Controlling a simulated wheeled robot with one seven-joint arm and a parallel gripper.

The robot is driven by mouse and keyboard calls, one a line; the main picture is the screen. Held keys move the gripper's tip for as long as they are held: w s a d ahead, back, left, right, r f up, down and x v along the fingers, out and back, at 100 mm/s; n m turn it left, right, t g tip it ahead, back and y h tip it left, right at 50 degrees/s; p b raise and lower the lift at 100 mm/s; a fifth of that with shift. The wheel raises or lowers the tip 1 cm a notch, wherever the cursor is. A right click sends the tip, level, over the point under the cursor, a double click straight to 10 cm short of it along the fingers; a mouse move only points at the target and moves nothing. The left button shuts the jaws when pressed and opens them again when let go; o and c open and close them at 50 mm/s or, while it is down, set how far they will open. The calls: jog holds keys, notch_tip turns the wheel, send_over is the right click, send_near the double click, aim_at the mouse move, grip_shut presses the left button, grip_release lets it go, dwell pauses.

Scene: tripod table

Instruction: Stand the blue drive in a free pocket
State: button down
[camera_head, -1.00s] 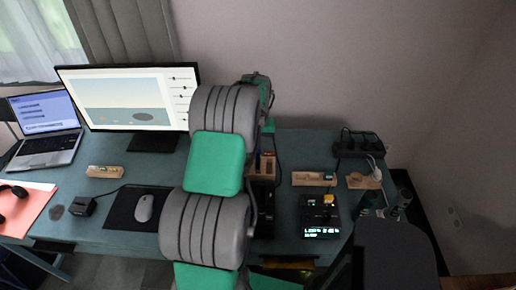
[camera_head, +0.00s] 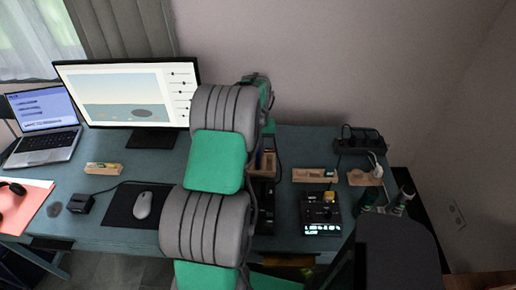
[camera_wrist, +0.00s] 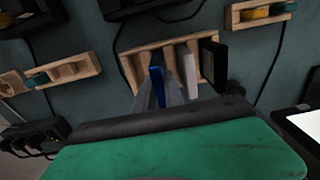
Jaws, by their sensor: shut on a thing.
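In the wrist view my gripper (camera_wrist: 159,92) is shut on the blue drive (camera_wrist: 157,82), which lies between its two grey fingers. The wooden rack (camera_wrist: 133,66) is just beyond the fingertips. A white drive (camera_wrist: 187,72) and a black drive (camera_wrist: 213,64) stand in its pockets to the right of the blue one. The blue drive overlaps the rack's left part; I cannot tell whether its lower end is inside a pocket. In the head view the rack (camera_head: 268,166) is partly hidden behind my arm, and the gripper is hidden.
A wooden tray (camera_head: 315,175), a smaller wooden holder (camera_head: 363,178), a black power strip (camera_head: 359,143) and a black device (camera_head: 320,213) are right of the rack. Monitor (camera_head: 127,95), laptop (camera_head: 42,122) and mouse (camera_head: 143,205) are left. Cables cross the desk near the rack.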

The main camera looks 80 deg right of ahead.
jog(key=shift+f+b, duration=0.6)
jog(key=shift+f, duration=0.4)
jog(key=c, duration=1.3)
grip_release()
jog(key=shift+c, duration=0.2)
jog(key=r+p, duration=0.4)
jog(key=r, duration=0.1)
jog(key=r+p, duration=0.3)
jog(key=r, duration=0.3)
jog(key=shift+d+p, duration=0.2)
jog(key=shift+p, duration=0.15)
jog(key=a+f+b, duration=0.1)
jog(key=a+f, duration=0.2)
jog(key=a, duration=0.6)
jog(key=w+a+r+n+b, duration=0.1)
jog(key=w+a, duration=0.4)
jog(key=w, duration=0.5)
jog(key=w+a+r+n+b, duration=0.1)
jog(key=w+a+n, duration=0.3)
jog(key=w, duration=0.7)
jog(key=shift+a+r+b, duration=0.35)
jog(key=shift+a+r, duration=0.1)
jog(key=shift+a, duration=0.55)
